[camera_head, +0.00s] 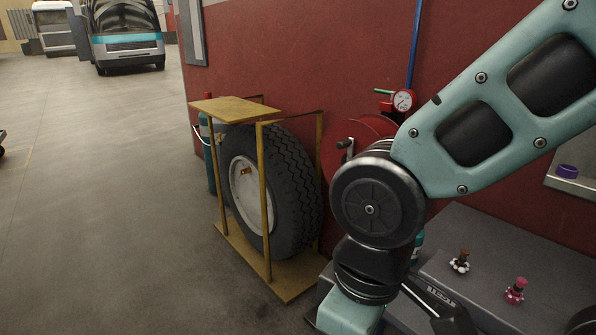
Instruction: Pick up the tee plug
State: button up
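Two small fittings stand on the grey metal bench top at the lower right. One is a brown and white fitting (460,261), the other a pink-red fitting (515,290). Either could be the tee plug; I cannot tell which from their shape at this size. My teal and black arm crosses the right half of the view and runs down out of the bottom edge, left of both fittings. My gripper is not visible, so its opening and its distance from the fittings are hidden.
The grey bench (493,235) has a label reading TEST. A yellow frame (264,205) holds a large tyre (292,190) left of my arm. A red wall (270,60) with a gauge (403,100) stands behind. Open floor lies left.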

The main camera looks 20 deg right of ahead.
aim_at(464, 252)
jog(key=i+j, duration=0.45)
jog(key=i+z, duration=0.15)
jog(key=z, duration=1.5)
